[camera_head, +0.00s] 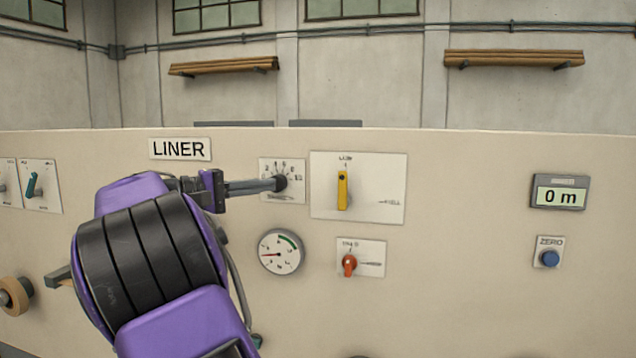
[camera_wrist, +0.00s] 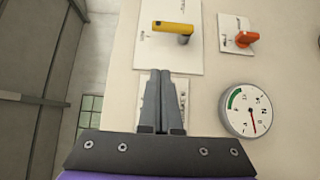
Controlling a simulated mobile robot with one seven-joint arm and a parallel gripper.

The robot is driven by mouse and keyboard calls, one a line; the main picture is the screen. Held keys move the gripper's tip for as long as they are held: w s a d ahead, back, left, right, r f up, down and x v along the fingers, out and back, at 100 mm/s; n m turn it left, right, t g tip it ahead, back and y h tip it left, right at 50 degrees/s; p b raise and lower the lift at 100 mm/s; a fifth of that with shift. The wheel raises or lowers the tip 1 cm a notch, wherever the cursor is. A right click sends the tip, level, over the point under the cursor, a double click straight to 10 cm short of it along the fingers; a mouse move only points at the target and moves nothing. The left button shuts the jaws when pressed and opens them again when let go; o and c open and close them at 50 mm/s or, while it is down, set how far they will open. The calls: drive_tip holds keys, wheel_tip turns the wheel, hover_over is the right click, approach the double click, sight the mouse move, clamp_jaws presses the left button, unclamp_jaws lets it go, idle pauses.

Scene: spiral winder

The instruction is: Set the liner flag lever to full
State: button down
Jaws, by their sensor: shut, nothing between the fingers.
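The yellow lever (camera_head: 343,190) is on a large white plate (camera_head: 385,170) right of the LINER sign (camera_head: 180,149). It points straight up, toward a small label that seems to read LOW; a label that seems to read FULL is at the plate's right. In the wrist view, turned sideways, the yellow lever (camera_wrist: 172,27) lies beyond my fingertips. My gripper (camera_head: 274,185) is shut and empty, in front of a smaller dial plate (camera_head: 294,195) left of the lever, apart from the lever. The fingers (camera_wrist: 161,75) partly hide that smaller plate; contact with it cannot be told.
A round gauge (camera_head: 281,252) and a red-orange knob (camera_head: 349,264) sit below. A 0 m display (camera_head: 560,194) and a blue ZERO button (camera_head: 550,258) are far right. The panel between the lever plate and the display is clear.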

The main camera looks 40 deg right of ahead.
approach(346, 176)
drive_tip(key=w+d+f, duration=0.1)
drive_tip(key=w+d, duration=0.2)
drive_tip(key=w, duration=0.2)
drive_tip(key=shift+s+d+b, duration=0.55)
drive_tip(key=shift+s+d, duration=0.95)
drive_tip(key=shift+s+d+r+m+y, duration=0.2)
drive_tip(key=shift+m+y, duration=0.2)
drive_tip(key=shift+m, duration=0.1)
drive_tip(key=shift+s+d+r+m+t+y+p, duration=0.4)
drive_tip(key=shift+s+d+m+y, duration=0.2)
drive_tip(key=shift+m+y, duration=0.3)
drive_tip(key=s+m+y, duration=0.1)
drive_tip(key=s+d+m+t+y, duration=0.1)
drive_tip(key=y, duration=0.1)
drive_tip(key=shift+s+d+r+t, duration=0.1)
drive_tip(key=shift+d+t, duration=0.2)
drive_tip(key=s+d+f+m+t+y, duration=0.2)
drive_tip(key=t+y, duration=0.1)
drive_tip(key=s+d+f+m+t+y, duration=0.1)
drive_tip(key=m+y, duration=0.1)
drive_tip(key=shift+s, duration=0.25)
